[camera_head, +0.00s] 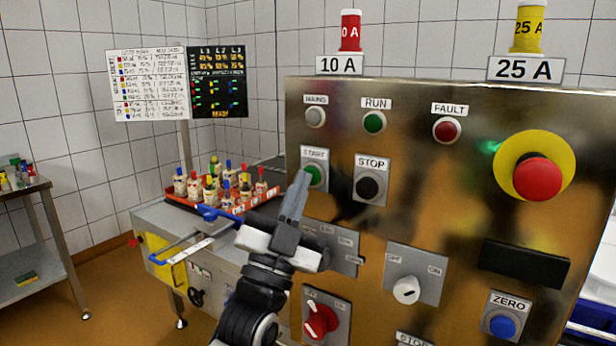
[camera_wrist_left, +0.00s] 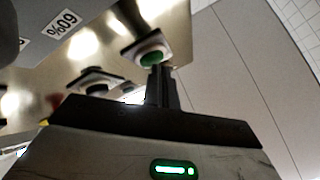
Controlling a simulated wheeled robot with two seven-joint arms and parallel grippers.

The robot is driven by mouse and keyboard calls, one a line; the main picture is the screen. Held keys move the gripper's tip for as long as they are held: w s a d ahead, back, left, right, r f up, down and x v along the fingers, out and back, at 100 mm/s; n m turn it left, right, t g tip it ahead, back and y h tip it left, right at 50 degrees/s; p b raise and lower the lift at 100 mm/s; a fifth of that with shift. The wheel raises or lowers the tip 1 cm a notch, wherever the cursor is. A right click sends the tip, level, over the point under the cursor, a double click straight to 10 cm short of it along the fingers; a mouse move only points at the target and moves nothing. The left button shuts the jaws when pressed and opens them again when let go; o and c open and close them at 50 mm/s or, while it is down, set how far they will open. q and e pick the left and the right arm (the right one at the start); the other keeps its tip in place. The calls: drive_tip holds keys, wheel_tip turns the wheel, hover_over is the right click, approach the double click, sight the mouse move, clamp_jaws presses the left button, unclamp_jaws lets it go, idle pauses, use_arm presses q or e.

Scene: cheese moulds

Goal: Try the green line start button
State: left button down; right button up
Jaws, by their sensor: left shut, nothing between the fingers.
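The green START button (camera_head: 313,174) sits on the upper left of the brass-coloured control panel (camera_head: 450,215). My left gripper (camera_head: 303,178) is shut and empty, its fingertips at the button's left edge in the head view. In the left wrist view the closed fingers (camera_wrist_left: 160,75) point at the green button (camera_wrist_left: 151,58) in its pale ring and overlap its lower edge. I cannot tell whether the tips touch it. The black STOP button (camera_head: 369,185) is just to the right. My right gripper is not in view.
The panel also has a red emergency stop (camera_head: 537,179), a white OFF/ON knob (camera_head: 406,290), a red knob (camera_head: 320,320) and a blue ZERO button (camera_head: 502,326). An orange tray (camera_head: 222,209) of bottles stands on a bench at left.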

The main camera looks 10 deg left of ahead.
use_arm(q)
drive_tip(key=shift+s+a, duration=0.3)
drive_tip(key=shift+s, duration=0.45)
drive_tip(key=s, duration=0.1)
drive_tip(key=s+a+p, duration=0.1)
drive_tip(key=s, duration=0.2)
drive_tip(key=shift+s+a+p, duration=0.3)
drive_tip(key=shift+s+a, duration=0.05)
idle(0.3)
wheel_tip(320, 180, down, 20)
drive_tip(key=s+n+g+y, duration=0.1)
drive_tip(key=n+g+y, duration=0.1)
drive_tip(key=n+g, duration=0.35)
drive_tip(key=s+f+n+g, duration=0.1)
drive_tip(key=s+f+g, duration=0.4)
drive_tip(key=f, duration=0.5)
drive_tip(key=s+f+n+g+y, duration=0.1)
drive_tip(key=s+f+g, duration=0.4)
drive_tip(key=s+f, duration=0.5)
drive_tip(key=shift+f+g+y, duration=0.3)
drive_tip(key=shift+f+g, duration=0.05)
drive_tip(key=shift+f, duration=0.45)
